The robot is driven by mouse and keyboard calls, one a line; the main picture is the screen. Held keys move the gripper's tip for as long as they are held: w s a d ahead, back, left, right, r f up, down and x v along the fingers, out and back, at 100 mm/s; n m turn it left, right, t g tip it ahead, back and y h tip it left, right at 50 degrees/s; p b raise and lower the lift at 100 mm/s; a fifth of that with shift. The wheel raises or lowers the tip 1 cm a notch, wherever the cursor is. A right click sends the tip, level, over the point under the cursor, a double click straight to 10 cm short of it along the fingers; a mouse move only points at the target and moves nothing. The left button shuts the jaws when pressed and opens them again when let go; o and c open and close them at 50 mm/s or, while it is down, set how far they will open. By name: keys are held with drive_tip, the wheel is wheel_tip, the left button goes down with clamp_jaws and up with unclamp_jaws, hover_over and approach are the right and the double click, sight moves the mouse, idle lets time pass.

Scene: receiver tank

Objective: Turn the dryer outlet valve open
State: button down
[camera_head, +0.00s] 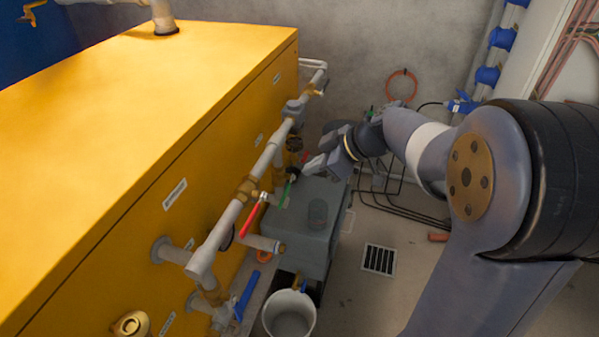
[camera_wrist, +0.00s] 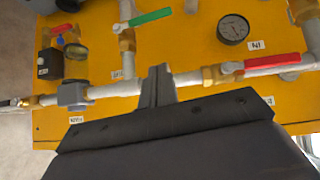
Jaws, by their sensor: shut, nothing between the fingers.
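Several lever valves sit on pale pipes along the yellow cabinet (camera_head: 95,120). A red-handled valve (camera_head: 253,215) and a green-handled valve (camera_head: 287,190) show in the head view. In the wrist view, a green lever (camera_wrist: 150,17) lies above the pipe to the left of centre. A red lever (camera_wrist: 272,62) lies along the pipe at right. The labels are too small to tell which is the dryer outlet valve. My gripper (camera_head: 308,168) is shut and empty, near the green lever in the head view. Its fingers (camera_wrist: 158,72) overlap the pipe in the wrist view; contact cannot be told.
A gauge (camera_wrist: 233,30) is on the yellow panel between the green and red levers. A blue lever (camera_head: 247,295) is low at the cabinet's front. A grey box (camera_head: 318,240) and a bucket (camera_head: 289,316) stand below.

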sight(289, 186)
drive_tip(key=x, duration=0.3)
drive_tip(key=f+x, duration=0.1)
drive_tip(key=x, duration=0.3)
drive_tip(key=d+x, duration=0.1)
drive_tip(key=x, duration=0.2)
drive_tip(key=shift+a+f, duration=0.15)
drive_tip(key=shift+f, duration=1.05)
drive_tip(key=shift+f+b, duration=0.15)
drive_tip(key=shift+b, duration=0.35)
